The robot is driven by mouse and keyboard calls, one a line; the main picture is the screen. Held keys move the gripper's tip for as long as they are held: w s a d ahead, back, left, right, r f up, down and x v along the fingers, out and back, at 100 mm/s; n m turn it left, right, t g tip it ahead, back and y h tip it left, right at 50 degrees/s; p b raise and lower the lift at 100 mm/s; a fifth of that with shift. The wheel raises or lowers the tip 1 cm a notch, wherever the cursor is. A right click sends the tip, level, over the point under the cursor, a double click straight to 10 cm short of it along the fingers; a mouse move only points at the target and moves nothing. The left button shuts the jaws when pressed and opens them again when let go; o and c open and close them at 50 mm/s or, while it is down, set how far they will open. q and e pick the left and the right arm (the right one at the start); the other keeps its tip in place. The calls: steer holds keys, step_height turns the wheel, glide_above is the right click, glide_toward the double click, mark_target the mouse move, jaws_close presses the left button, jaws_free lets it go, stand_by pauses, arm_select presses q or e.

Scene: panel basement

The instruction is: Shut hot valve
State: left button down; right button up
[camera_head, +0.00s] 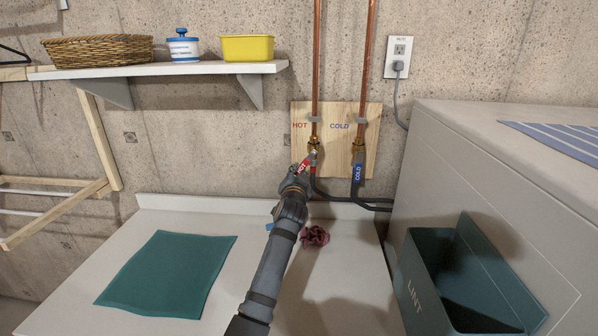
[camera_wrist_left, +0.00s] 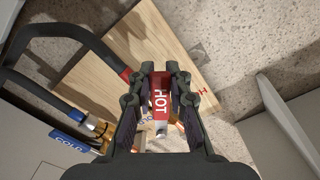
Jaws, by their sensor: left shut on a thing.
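The hot valve's red lever handle (camera_head: 303,165) sits on the left copper pipe, on a wooden board marked HOT and COLD. In the head view it is tilted, running down and to the left from the brass valve body (camera_head: 313,147). My left gripper (camera_head: 297,178) is shut on this handle. In the left wrist view the red handle with the word HOT (camera_wrist_left: 161,97) lies between the two fingers (camera_wrist_left: 161,85). The blue cold handle (camera_head: 358,172) points straight down on the right pipe; it also shows in the wrist view (camera_wrist_left: 68,141). My right gripper is out of view.
Dark hoses (camera_head: 345,200) run from the valves toward the white appliance (camera_head: 408,150) at right. A green lint bin (camera_head: 425,290) hangs on it. A teal mat (camera_head: 170,275) and a crumpled dark red cloth (camera_head: 315,236) lie on the white top below. A shelf (camera_head: 180,69) is upper left.

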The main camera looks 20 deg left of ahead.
arm_select(q)
steer(key=shift+f, duration=0.35)
steer(key=c, duration=1.6)
jaws_free()
steer(key=o, duration=0.4)
steer(key=shift+r, duration=0.25)
steer(key=v, duration=0.7)
steer(key=shift+s, duration=0.3)
